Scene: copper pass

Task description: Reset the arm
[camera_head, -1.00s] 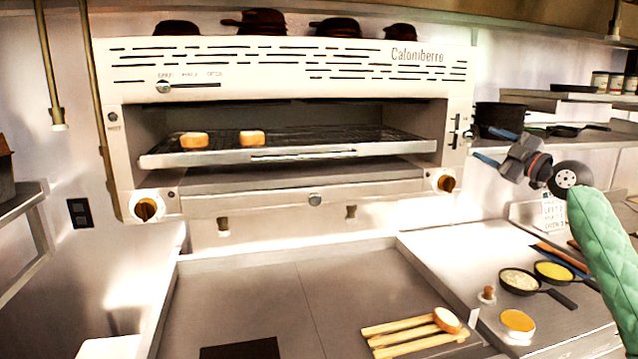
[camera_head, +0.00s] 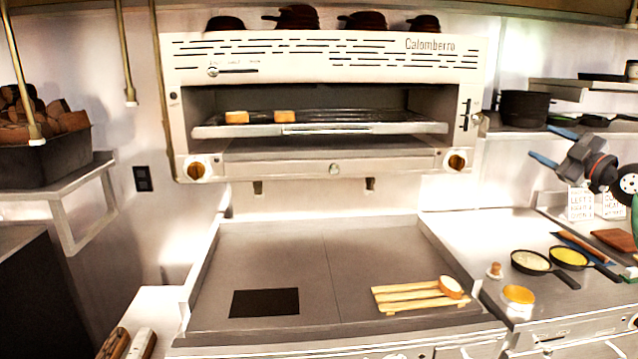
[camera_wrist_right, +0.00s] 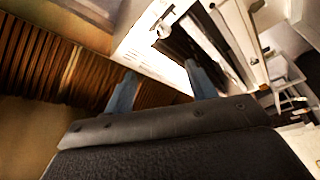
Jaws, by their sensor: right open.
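My right gripper (camera_head: 555,147) is raised at the right of the head view, above the right counter and right of the salamander grill. Its two blue fingers are apart with nothing between them. The right wrist view shows the same open fingers (camera_wrist_right: 160,92), with the grill's front (camera_wrist_right: 160,45) beyond them. Only the end of my right arm shows at the right edge of the head view. My left gripper is not in view.
The grill (camera_head: 325,58) holds two bread pieces (camera_head: 237,117) on its rack. A wooden rack (camera_head: 410,297) with bread (camera_head: 451,287) lies on the griddle (camera_head: 300,250). Small pans (camera_head: 530,262) sit on the right counter. A bread bin (camera_head: 40,165) stands left.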

